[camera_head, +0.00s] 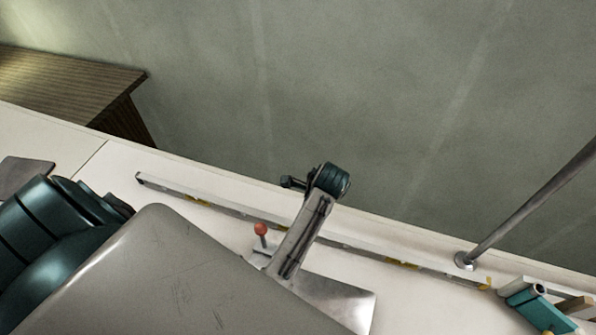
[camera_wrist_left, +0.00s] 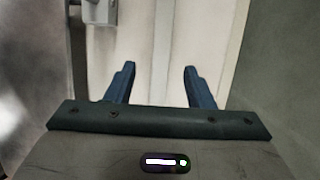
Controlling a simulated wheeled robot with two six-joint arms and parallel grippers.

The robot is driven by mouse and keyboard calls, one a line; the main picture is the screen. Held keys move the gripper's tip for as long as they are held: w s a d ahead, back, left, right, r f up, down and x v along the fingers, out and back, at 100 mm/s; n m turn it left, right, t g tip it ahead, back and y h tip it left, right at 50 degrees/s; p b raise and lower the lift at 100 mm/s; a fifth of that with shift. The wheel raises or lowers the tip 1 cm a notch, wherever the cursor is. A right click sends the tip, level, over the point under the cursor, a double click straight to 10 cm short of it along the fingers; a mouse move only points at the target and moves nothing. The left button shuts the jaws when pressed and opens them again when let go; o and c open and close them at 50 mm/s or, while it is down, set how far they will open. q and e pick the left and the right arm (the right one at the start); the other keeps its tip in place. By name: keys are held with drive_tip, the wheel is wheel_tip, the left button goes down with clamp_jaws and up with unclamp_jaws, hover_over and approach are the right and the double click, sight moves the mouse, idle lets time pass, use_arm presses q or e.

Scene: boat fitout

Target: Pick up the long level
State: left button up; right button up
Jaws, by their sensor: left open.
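The long level (camera_head: 215,207) is a thin pale bar with yellow marks. In the head view it lies along the white bench near its back edge, running from the left down to the lower right. A grey post crosses in front of its middle. My left gripper (camera_wrist_left: 159,67) is open in the left wrist view, its two blue fingers apart above pale lengthwise strips. I cannot tell which strip is the level. Nothing shows held between the fingers. In the head view my left arm's grey body hides the fingers. My right gripper is not in view.
A grey stand with a teal head (camera_head: 330,180), a red knob (camera_head: 261,229) and a flat plate (camera_head: 335,303) stands in front of the level. A slanted metal pole (camera_head: 525,213) meets the bench near its right end. Teal tools (camera_head: 535,309) lie at lower right. A wall rises behind.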

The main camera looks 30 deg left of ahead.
use_arm(q)
drive_tip(key=x, duration=0.2)
drive_tip(key=shift+s+a+f, duration=0.2)
drive_tip(key=shift+s, duration=0.05)
drive_tip(key=shift+a+f, duration=0.2)
drive_tip(key=shift+f, duration=0.4)
drive_tip(key=x, duration=0.1)
drive_tip(key=p+x, duration=0.1)
drive_tip(key=x, duration=0.1)
drive_tip(key=p+x, duration=0.1)
drive_tip(key=shift+w+a+f, duration=0.1)
drive_tip(key=shift+w+a, duration=0.05)
drive_tip(key=shift+a, duration=0.15)
drive_tip(key=shift+f, duration=0.2)
clamp_jaws()
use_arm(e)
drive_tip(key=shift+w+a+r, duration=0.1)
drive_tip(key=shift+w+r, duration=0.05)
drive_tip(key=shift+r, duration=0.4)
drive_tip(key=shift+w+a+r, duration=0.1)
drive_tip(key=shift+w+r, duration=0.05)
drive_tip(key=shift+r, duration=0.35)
